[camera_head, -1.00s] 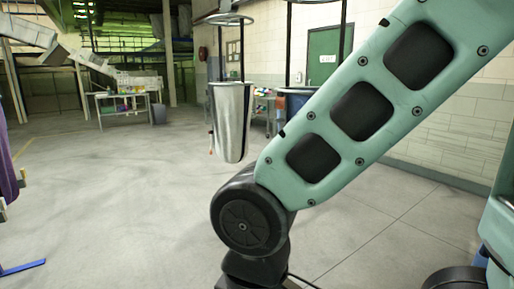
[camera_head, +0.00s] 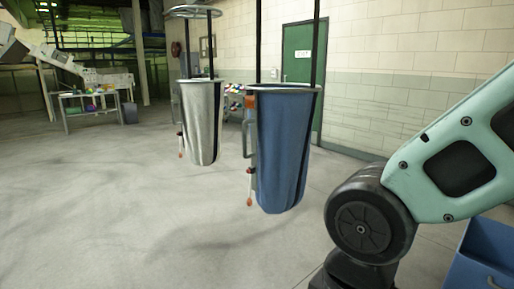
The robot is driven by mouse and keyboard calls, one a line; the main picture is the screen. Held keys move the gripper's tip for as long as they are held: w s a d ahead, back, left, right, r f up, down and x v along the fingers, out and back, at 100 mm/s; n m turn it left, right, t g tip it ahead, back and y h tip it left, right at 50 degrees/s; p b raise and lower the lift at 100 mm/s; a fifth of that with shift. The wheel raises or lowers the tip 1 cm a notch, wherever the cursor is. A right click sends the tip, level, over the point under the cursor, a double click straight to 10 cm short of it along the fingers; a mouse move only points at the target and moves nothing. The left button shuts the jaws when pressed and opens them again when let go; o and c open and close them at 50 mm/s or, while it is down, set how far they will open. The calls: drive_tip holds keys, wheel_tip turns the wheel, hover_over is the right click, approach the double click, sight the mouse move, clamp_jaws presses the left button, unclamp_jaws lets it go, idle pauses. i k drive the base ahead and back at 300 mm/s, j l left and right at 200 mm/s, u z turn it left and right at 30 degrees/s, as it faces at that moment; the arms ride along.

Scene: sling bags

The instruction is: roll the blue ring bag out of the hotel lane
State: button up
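The blue ring bag (camera_head: 284,150) hangs in the middle of the view from a metal ring, with dark straps going up out of frame. Its bottom is clear of the floor. A grey-white ring bag (camera_head: 202,122) hangs behind it to the left, under another ring. Both bags have a thin fitting with an orange-red end at their left side. My teal arm comes in at the right, with its black joint right of and nearer than the blue bag, apart from it in the picture. My gripper is not in view.
A blue bin-like object (camera_head: 482,262) stands at the lower right, by my arm. A table (camera_head: 88,108) with items and a conveyor (camera_head: 40,52) stand at the far left. A green door (camera_head: 303,70) is in the wall behind. The floor (camera_head: 120,210) at left is open.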

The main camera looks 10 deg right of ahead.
sight(281, 123)
drive_tip(key=i+j, duration=0.35)
drive_tip(key=i+j+z, duration=0.1)
drive_tip(key=i+j, duration=0.6)
drive_tip(key=j, duration=0.2)
drive_tip(key=i+j+z, duration=0.1)
drive_tip(key=i+j, duration=0.2)
drive_tip(key=j, duration=0.15)
drive_tip(key=i+j, duration=0.35)
drive_tip(key=j+z, duration=0.05)
